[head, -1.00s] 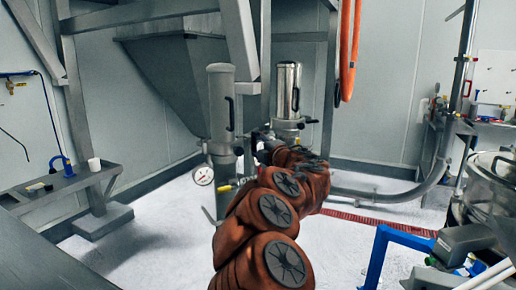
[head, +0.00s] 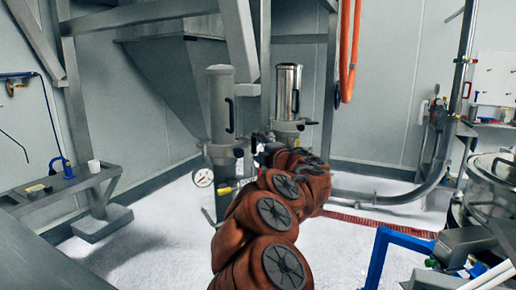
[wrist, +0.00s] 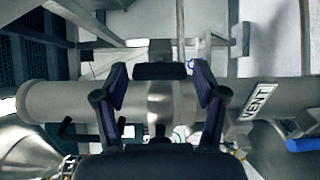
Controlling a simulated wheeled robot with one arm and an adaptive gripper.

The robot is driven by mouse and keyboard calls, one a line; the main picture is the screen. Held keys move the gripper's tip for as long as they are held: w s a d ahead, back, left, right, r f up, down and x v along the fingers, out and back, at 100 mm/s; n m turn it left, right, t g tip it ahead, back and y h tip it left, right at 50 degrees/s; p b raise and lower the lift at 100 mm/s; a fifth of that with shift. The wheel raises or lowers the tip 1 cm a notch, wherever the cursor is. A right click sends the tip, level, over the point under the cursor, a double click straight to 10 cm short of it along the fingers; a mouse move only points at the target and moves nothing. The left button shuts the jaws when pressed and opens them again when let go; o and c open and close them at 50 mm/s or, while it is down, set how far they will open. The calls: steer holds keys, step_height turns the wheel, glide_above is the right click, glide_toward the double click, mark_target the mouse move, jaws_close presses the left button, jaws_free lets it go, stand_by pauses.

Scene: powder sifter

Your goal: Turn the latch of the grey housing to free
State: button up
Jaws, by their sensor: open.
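The grey housing (head: 220,105) is an upright matte grey cylinder with a black handle on its right side in the head view. In the wrist view a grey cylinder (wrist: 60,98), probably this housing, runs sideways across the picture with a paler band at its middle. My gripper (wrist: 160,80) is open, its two dark fingers apart over that middle part. Whether they touch it, I cannot tell. In the head view my gripper (head: 258,141) is just right of the housing's lower part. I cannot clearly make out the latch or its position.
A shiny steel housing (head: 288,92) stands right of the grey one. A VENT label (wrist: 259,100) shows in the wrist view. A blue frame (head: 378,258) stands at front right.

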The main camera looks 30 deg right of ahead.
steer(key=s, duration=1.1)
steer(key=shift+s+a, duration=0.35)
steer(key=shift+a, duration=0.05)
steer(key=shift+r, duration=0.1)
